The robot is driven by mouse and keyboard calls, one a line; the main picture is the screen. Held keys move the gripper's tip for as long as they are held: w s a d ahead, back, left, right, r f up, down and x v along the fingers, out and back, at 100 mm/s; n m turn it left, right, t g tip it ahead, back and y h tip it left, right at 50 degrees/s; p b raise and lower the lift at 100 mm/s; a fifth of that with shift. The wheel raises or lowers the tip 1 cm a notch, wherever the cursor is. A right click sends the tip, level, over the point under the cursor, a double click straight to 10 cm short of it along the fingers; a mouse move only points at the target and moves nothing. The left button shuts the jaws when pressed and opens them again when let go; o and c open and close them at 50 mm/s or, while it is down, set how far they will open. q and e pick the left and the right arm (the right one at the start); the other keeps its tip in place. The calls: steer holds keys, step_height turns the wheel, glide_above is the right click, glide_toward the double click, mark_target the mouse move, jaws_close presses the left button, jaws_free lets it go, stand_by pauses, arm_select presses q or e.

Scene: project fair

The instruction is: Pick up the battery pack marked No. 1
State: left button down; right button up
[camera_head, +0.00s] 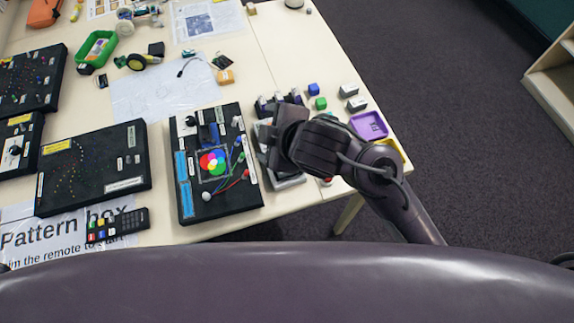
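My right gripper (266,135) is over the right part of the table, just right of the black box with the coloured disc. Its wrist hides much of what lies beneath, and I cannot tell whether its fingers are apart. Several small dark blocks with pale tops (278,101) stand just behind it, partly hidden. Two small grey-and-white blocks (349,90) lie further right, near the table's right edge. I cannot read a No. 1 mark on any of these, so I cannot tell which is the battery pack. My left gripper is not in view.
A black box with a coloured disc (246,190) lies left of the gripper. A blue cube (313,89), a green cube (320,103) and a purple tray (381,127) are to the right. A grey device under my wrist is mostly hidden. Bare table (300,45) lies behind.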

steer(key=s+a+f+n+g+y, duration=0.15)
steer(key=s+a+n, duration=0.4)
steer(key=n, duration=0.75)
steer(key=w+d+f+n+g+h, duration=0.25)
steer(key=d+f+n+h, duration=0.25)
steer(key=d+f+n, duration=0.35)
steer(key=shift+n+t+h, duration=0.25)
steer(key=shift+n+t, duration=0.15)
steer(key=shift+n, duration=0.05)
steer(key=w+f+b, duration=0.1)
steer(key=w+f, duration=0.1)
steer(key=f, duration=0.1)
steer(key=w+f+b, duration=0.1)
steer(key=f, duration=0.1)
steer(key=shift+w+d+f+b, duration=0.15)
steer(key=shift+w+d+b, duration=0.15)
steer(key=shift+d+b, duration=0.1)
steer(key=shift+w+a+f, duration=0.1)
steer(key=shift+w+f, duration=0.1)
steer(key=shift+f, duration=0.25)
steer(key=c, duration=1.1)
steer(key=shift+r, duration=0.1)
